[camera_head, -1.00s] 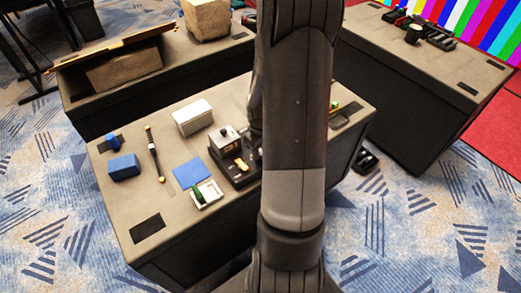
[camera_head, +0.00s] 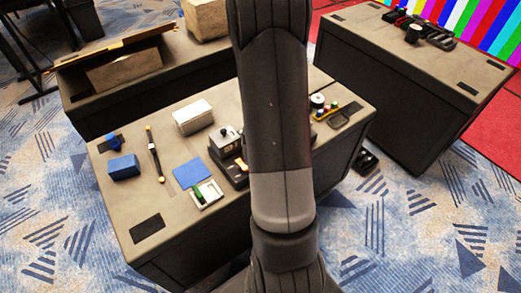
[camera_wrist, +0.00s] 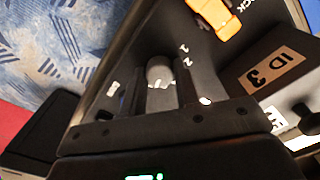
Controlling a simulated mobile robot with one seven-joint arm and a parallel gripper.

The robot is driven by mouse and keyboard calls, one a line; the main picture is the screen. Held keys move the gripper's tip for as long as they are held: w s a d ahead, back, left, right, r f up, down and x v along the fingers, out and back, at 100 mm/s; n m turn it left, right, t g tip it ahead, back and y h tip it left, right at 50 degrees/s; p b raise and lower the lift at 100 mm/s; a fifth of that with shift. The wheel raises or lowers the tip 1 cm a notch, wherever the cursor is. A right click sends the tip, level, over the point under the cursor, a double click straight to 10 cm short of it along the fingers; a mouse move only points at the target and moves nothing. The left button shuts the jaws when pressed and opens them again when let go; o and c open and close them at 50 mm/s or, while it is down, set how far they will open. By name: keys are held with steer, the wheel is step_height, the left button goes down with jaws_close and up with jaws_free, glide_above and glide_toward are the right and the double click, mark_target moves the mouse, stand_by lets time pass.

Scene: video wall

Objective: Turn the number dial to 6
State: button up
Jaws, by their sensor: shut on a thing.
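The number dial (camera_wrist: 160,76) is a small grey knob in the wrist view, on a dark panel (camera_wrist: 212,55) with white printed figures around it. Figures 1 and 2 show to its upper right; marks at its left and lower right are too blurred or cut off to read. My gripper (camera_wrist: 161,92) has one finger on each side of the knob and is shut on it. The fingers hide part of the dial's ring, and I cannot tell which figure it points to. In the head view the dark device (camera_head: 238,174) stands on the table, its right part and my gripper hidden behind my arm.
An orange switch (camera_wrist: 215,15) and an "ID 3" block (camera_wrist: 277,64) are close to my gripper. On the table (camera_head: 105,200) are a white box (camera_head: 193,117), blue block (camera_head: 124,167), blue pad (camera_head: 188,174) and small tray (camera_head: 207,194).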

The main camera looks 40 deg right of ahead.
steer(key=shift+m, duration=0.4)
steer(key=o, duration=1)
steer(key=shift+c, duration=0.2)
step_height(320, 180, up, 11)
stand_by(0.6)
